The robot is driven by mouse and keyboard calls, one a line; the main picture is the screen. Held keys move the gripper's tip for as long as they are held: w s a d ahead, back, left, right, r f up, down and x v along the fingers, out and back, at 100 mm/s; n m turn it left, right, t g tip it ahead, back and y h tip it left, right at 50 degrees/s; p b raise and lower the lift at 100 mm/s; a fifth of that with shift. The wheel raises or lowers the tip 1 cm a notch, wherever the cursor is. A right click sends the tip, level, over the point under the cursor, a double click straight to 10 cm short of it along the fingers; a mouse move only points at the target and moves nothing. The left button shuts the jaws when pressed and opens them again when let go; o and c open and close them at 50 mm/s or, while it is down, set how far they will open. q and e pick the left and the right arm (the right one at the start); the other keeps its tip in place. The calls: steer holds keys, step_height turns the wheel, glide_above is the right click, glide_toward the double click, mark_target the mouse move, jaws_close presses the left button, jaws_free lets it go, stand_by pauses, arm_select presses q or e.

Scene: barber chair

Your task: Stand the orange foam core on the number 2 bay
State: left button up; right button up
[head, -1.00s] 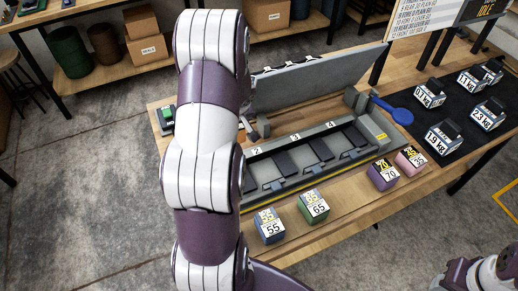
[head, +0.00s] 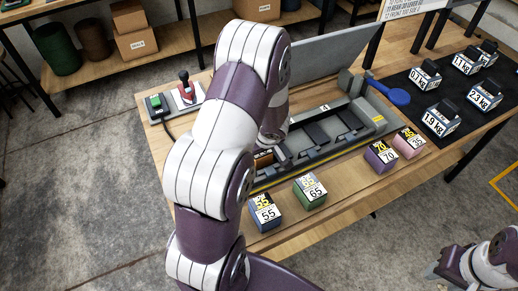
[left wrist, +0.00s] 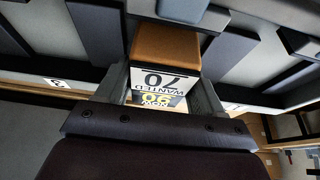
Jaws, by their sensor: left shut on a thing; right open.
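The orange foam core (left wrist: 165,48) sits between the fingers of my left gripper (left wrist: 160,88) in the left wrist view, with a label reading "NOW 90, WANTED 70" upside down. A brown-orange bit of the core (head: 263,158) shows beside my left arm in the head view. My left gripper is shut on it, over the left part of the grey bay tray (head: 345,150). The number 2 mark is hidden in the head view by my arm. Whether the core touches the bay floor cannot be told. My right gripper (head: 436,270) is open and empty at the lower right.
Blue (head: 264,212), green (head: 309,190), purple (head: 380,156) and pink (head: 408,142) blocks stand along the table's front. A raised grey lid (head: 335,75) is behind the tray. A blue paddle (head: 399,97) and several weights on a black mat (head: 425,70) lie right.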

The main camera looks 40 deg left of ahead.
arm_select(q)
steer(key=shift+f, duration=0.15)
steer(key=o, duration=1.2)
steer(key=shift+c, duration=0.2)
steer(key=shift+r, duration=0.3)
steer(key=p+v, duration=0.2)
steer(key=v, duration=0.9)
steer(key=s+d+r+m+h, duration=0.3)
steer(key=s+d+m, duration=0.6)
steer(key=d+m, duration=0.3)
steer(key=shift+m+g+h, duration=0.3)
steer(key=shift+m+h, duration=0.1)
steer(key=shift+h, duration=0.1)
